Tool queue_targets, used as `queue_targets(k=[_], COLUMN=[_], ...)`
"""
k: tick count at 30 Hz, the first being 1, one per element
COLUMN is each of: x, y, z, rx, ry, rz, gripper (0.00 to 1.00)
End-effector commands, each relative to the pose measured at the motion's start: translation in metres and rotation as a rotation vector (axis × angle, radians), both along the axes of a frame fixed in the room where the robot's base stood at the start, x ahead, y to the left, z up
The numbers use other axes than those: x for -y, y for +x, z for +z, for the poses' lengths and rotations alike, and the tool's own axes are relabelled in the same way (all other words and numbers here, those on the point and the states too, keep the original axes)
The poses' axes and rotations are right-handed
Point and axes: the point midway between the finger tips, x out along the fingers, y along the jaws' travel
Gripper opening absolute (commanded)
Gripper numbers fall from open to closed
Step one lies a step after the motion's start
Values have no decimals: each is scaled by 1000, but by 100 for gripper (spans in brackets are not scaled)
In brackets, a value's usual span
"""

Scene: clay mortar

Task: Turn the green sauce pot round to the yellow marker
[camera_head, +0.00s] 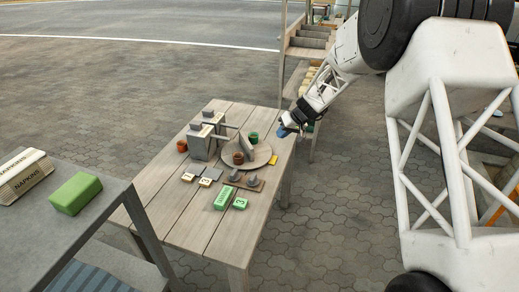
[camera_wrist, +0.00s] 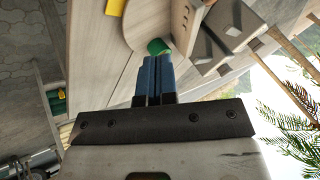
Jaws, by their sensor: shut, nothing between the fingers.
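The green sauce pot (camera_head: 253,136) stands near the far edge of a round wooden board (camera_head: 262,160) on the slatted table. A flat yellow marker (camera_head: 273,160) lies on the table at the board's right edge. An upright grey divider (camera_head: 246,146) and a brown pot (camera_head: 238,158) are also on the board. My gripper (camera_head: 284,131) is shut and empty, right of the green pot near the table's right edge. In the wrist view, the blue fingertips (camera_wrist: 155,62) are together, and the green pot (camera_wrist: 158,46) shows just beyond them, partly hidden. The yellow marker (camera_wrist: 115,7) is at the top.
Two grey dispensers (camera_head: 203,140) and another brown pot (camera_head: 182,146) stand left of the board. Number tiles (camera_head: 205,181), small grey-knobbed pieces (camera_head: 254,182) and green blocks (camera_head: 223,198) lie in front. A side table (camera_head: 100,215) holds napkins and a green block.

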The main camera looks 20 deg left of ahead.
Motion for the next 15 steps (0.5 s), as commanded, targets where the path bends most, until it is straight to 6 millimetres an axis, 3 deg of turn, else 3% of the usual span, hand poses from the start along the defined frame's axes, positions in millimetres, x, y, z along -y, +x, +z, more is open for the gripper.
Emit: queue_targets(k=[15], x=[6], y=[0], z=[1], rx=[71], ry=[21], rz=[79], gripper=[0])
